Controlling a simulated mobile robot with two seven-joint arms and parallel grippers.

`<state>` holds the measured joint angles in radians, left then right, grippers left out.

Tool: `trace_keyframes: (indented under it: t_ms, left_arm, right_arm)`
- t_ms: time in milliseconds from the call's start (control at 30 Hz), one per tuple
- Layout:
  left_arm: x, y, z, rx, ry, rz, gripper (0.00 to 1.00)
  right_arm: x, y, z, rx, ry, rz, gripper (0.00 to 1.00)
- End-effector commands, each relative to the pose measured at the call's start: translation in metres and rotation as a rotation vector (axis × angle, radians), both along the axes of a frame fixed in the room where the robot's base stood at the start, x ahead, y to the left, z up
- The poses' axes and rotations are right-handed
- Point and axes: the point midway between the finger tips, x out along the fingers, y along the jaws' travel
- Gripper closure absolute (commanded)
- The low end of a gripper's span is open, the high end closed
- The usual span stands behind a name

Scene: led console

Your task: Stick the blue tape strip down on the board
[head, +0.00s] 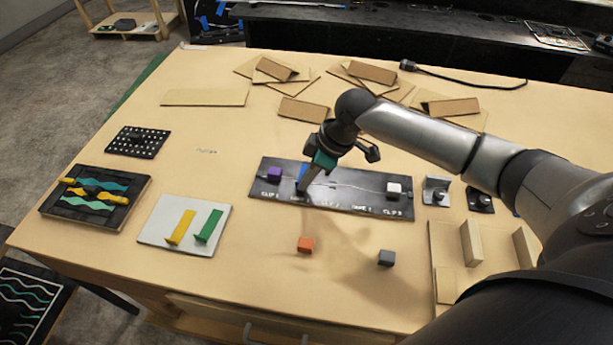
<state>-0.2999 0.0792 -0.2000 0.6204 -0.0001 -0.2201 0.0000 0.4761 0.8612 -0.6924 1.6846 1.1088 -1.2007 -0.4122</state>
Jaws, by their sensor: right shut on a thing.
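The black board (345,200) lies mid-table, with white lettering, a thin wavy line and a purple block and a white block on it. My right gripper (305,188) reaches down onto the board's left half, its fingers pointing down and shut on the blue tape strip (302,172). The strip shows as a short blue piece just left of the fingers; its lower part is hidden by them. I cannot tell whether the strip lies flat against the board. My left gripper is not in view.
A white plate (160,238) with yellow and green strips lies at left, by a dark tray (57,215) of wavy pieces. An orange block (305,245) and a grey block (386,258) sit in front of the board. Cardboard pieces lie behind it.

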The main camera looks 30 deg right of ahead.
Motion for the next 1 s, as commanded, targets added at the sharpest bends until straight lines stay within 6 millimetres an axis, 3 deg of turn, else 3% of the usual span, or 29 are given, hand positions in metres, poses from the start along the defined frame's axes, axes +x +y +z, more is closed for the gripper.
trace_keyframes:
  t_ms: [1000]
  left_arm:
    - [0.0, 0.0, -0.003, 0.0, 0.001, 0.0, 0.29]
  right_arm:
    - [0.0, 0.0, -0.013, 0.0, 0.0, 0.0, 1.0]
